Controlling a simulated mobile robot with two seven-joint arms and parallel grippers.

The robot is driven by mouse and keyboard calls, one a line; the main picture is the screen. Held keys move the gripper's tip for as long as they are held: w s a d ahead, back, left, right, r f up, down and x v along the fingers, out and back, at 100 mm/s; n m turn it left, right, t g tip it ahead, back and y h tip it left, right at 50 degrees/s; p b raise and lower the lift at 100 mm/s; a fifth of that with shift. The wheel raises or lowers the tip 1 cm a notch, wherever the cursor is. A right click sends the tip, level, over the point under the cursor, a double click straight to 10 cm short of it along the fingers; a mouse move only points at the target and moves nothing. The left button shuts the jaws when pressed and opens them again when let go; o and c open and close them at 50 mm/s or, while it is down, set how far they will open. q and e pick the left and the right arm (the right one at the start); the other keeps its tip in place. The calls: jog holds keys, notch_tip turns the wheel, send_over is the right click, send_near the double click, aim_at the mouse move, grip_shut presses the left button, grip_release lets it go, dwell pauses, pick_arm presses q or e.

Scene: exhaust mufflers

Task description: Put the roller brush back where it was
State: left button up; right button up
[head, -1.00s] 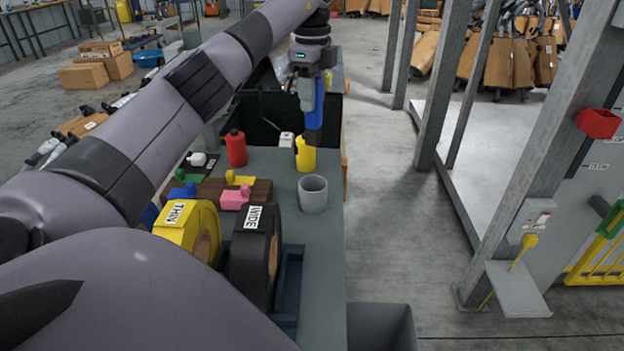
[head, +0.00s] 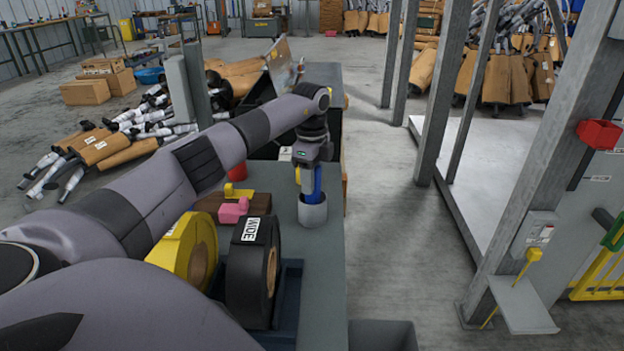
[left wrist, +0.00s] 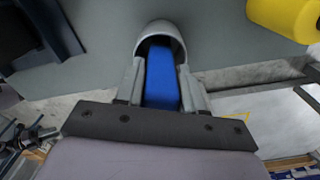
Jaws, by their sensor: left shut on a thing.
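My left gripper (head: 312,188) is shut on the blue roller brush (head: 309,179) and points down at the grey cup (head: 313,211) near the bench's right edge. The brush's lower end is inside the cup's rim. In the left wrist view, the blue brush (left wrist: 162,78) lies between the two fingers, with its far end in the mouth of the cup (left wrist: 160,30). The cup hides that end, so I cannot tell whether it touches the bottom. My right gripper is not in view.
A yellow tape roll (head: 190,252) and a black roll marked WIDE (head: 252,270) stand left of the cup. A pink piece (head: 233,210) sits on a brown block. A yellow bottle (left wrist: 285,18) stands close beyond the cup.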

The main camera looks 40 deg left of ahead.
pick_arm(q)
jog(key=o, duration=1)
jog(key=shift+f, duration=0.1)
jog(key=shift+o, duration=0.2)
notch_tip(320, 180, up, 12)
jog(key=shift+r+p, duration=0.15)
jog(key=shift+p, duration=0.3)
